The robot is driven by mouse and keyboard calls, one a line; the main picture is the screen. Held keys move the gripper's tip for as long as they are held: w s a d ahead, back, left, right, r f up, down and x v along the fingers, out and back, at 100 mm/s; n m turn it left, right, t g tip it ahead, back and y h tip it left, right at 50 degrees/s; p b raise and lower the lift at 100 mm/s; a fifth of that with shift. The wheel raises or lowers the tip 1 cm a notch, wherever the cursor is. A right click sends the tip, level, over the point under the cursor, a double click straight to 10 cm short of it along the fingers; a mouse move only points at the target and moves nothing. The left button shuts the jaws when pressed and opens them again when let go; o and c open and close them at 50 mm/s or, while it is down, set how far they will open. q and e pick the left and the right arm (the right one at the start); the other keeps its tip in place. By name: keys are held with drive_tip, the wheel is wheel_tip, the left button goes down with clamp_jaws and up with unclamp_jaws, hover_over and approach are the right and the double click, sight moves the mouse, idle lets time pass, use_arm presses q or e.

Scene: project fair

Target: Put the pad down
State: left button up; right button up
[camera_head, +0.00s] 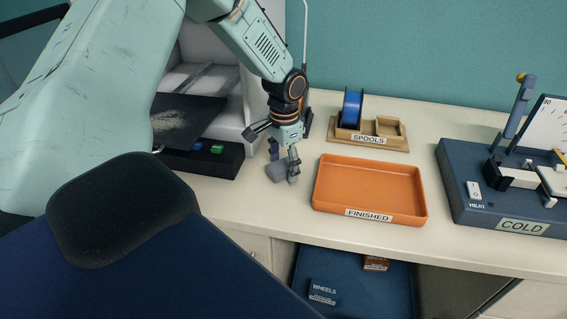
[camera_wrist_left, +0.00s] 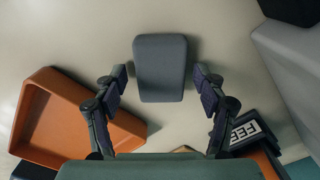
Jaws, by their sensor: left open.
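The pad is a small grey rounded block. In the head view the pad (camera_head: 278,171) is on the pale tabletop, left of the orange tray, partly hidden by a finger. My left gripper (camera_head: 284,158) is right over it, pointing down. In the left wrist view the pad (camera_wrist_left: 161,66) lies flat, with its near end between the spread fingertips. My left gripper (camera_wrist_left: 160,83) is open, and a gap shows on both sides of the pad. The pad does not look held. My right gripper is not in view.
The orange FINISHED tray (camera_head: 369,185) is empty, right of the gripper. A spool holder (camera_head: 368,141) with a blue spool stands behind it. A blue COLD machine (camera_head: 490,205) is at the right. A printer-like machine with a dark plate (camera_head: 185,122) stands left. Bare table lies in front.

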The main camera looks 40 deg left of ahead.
sight(283, 165)
use_arm(q)
wheel_tip(283, 165, up, 12)
drive_tip(key=p, duration=0.1)
drive_tip(key=shift+r, duration=0.2)
drive_tip(key=shift+f, duration=0.1)
idle(0.4)
drive_tip(key=shift+s, duration=0.1)
